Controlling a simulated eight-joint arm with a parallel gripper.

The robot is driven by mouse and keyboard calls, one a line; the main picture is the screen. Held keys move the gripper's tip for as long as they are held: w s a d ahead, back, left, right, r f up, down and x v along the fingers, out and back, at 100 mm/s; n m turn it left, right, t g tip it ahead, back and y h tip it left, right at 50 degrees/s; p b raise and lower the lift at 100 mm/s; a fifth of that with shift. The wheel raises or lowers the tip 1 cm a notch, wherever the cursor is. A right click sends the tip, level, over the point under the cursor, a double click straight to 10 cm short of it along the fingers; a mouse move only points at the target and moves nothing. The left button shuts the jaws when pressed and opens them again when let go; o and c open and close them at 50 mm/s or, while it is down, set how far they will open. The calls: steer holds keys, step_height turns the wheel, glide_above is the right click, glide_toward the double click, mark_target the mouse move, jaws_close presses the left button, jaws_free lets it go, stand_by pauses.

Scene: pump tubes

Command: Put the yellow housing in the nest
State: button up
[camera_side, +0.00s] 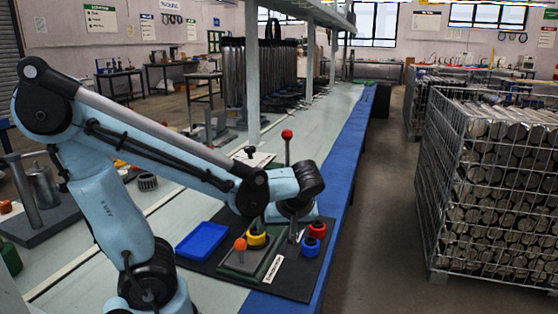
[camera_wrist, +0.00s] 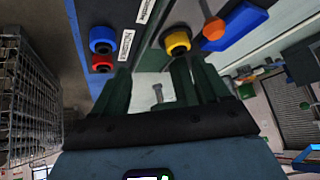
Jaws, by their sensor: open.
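The yellow housing (camera_side: 257,238) stands on the green fixture plate (camera_side: 240,270), beside a clamp with an orange knob (camera_side: 240,244). The wrist view also shows the yellow housing (camera_wrist: 178,43), black-centred, close to the orange knob (camera_wrist: 214,30). It appears to sit at the nest on the plate; its lower part is hidden and I cannot tell how well it is seated. My gripper (camera_wrist: 155,82) is open, with nothing held between its fingers. The yellow housing is beyond the fingers, apart from them. In the side view my wrist hangs over the mat, right of the yellow housing.
A red housing (camera_side: 317,229) and a blue housing (camera_side: 311,246) stand on the black mat (camera_side: 290,285), at its right. An empty-looking blue tray (camera_side: 202,241) lies at the left. A red-balled lever (camera_side: 287,133) rises behind my wrist. A wire cage (camera_side: 490,180) stands across the floor.

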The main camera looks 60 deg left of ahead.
steer(key=w+d+r+m+t+h, duration=0.1)
steer(key=w+d+m+t+h, duration=0.2)
steer(key=d+m+t+h, duration=0.3)
steer(key=d+m+h, duration=0.1)
steer(key=d+m, duration=0.3)
steer(key=m, duration=0.5)
steer(key=shift+d+r, duration=0.2)
